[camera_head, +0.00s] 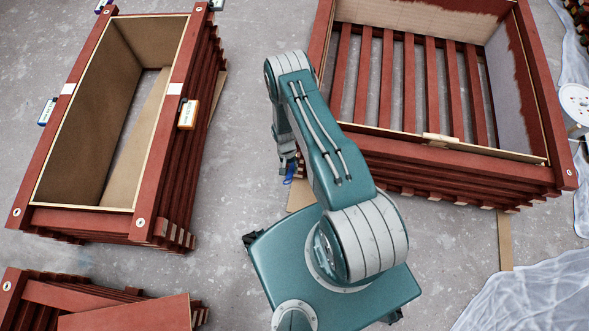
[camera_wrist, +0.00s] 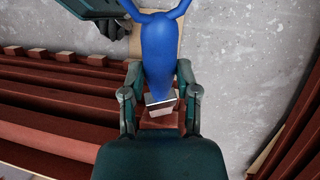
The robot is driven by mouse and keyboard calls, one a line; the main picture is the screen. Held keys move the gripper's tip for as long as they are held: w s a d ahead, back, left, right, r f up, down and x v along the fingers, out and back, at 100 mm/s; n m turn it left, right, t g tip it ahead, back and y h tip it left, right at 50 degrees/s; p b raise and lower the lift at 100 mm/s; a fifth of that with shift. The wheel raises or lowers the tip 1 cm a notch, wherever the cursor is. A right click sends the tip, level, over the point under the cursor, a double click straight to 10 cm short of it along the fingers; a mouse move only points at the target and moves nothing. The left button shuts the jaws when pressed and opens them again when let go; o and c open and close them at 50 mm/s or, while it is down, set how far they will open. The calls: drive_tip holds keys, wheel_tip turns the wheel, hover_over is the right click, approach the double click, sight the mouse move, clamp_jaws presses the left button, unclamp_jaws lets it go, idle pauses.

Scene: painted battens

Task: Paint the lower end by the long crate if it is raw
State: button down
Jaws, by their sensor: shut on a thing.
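My gripper (camera_head: 287,166) hangs between the two crates, near the lower left corner of the wide slatted crate (camera_head: 440,170). In the wrist view my gripper (camera_wrist: 161,108) is shut on a blue-handled tool (camera_wrist: 160,62) that looks like a paintbrush with a pale metal band. A reddish-brown patch (camera_wrist: 160,121) shows beyond the band; I cannot tell bristles from wood. The long crate (camera_head: 87,216) stands at the left, its top frame red and its inner walls bare brown. Several batten ends (camera_head: 178,236) at its lower right corner look pale in part. My arm is well apart from them.
Another red batten stack (camera_head: 85,295) lies at the lower left. Clear sheeting (camera_head: 530,295) covers the lower right floor. A white round lid (camera_head: 575,103) is at the right edge. Grey floor (camera_head: 235,195) is free between the crates. Red battens (camera_wrist: 60,110) fill the wrist view's left.

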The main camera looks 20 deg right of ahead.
drive_tip(key=w+a, duration=0.2)
drive_tip(key=a, duration=0.1)
drive_tip(key=shift+w, duration=0.2)
drive_tip(key=shift+s, duration=0.15)
drive_tip(key=shift+s+a, duration=0.9)
drive_tip(key=shift+s, duration=0.3)
drive_tip(key=shift+s+a, duration=0.9)
drive_tip(key=shift+s, duration=0.4)
drive_tip(key=shift+s+a, duration=0.85)
drive_tip(key=shift+s, duration=0.3)
